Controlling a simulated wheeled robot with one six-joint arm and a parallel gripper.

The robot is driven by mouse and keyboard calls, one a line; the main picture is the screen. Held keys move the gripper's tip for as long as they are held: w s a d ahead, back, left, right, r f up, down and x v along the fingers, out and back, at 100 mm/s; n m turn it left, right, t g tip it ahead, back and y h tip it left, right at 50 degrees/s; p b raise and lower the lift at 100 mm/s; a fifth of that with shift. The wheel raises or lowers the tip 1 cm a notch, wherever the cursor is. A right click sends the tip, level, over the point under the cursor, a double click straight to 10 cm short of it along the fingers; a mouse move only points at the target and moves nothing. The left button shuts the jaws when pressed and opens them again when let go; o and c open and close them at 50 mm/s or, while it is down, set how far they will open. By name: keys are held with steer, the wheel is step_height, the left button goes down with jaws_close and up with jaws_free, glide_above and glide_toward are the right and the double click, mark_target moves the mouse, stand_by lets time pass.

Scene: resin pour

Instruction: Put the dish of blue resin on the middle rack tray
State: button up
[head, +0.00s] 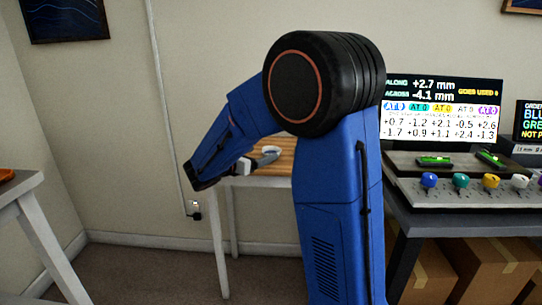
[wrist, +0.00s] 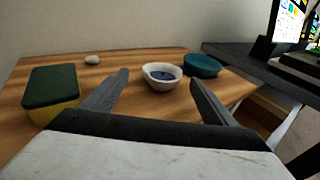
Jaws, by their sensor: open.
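In the wrist view a small white dish (wrist: 161,84) with blue resin (wrist: 162,75) in it stands upright on a wooden table (wrist: 150,112). My gripper (wrist: 159,80) is open, its two grey fingers spread wide. The dish shows between and beyond the fingertips, and nothing is held. In the head view my blue arm reaches left and down to the wooden table (head: 272,168), and the arm hides much of it. I see no rack or middle tray in either view.
A teal dish (wrist: 201,65) stands close behind the white dish, to its right. A yellow and green sponge (wrist: 52,95) lies left of my gripper, and a pale stone (wrist: 92,60) farther back. A dark bench with a knob panel (head: 465,193) and screen (head: 443,110) is at right.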

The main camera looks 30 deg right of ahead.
mark_target(276, 148)
steer(key=shift+s+x, duration=0.15)
steer(key=shift+x, duration=1.55)
steer(key=shift+s+x, duration=0.15)
steer(key=shift+x, duration=1.5)
steer(key=shift+d, duration=0.15)
steer(key=shift+r, duration=0.1)
steer(key=c, duration=1.2)
steer(key=shift+c, duration=0.2)
step_height(276, 148, up, 10)
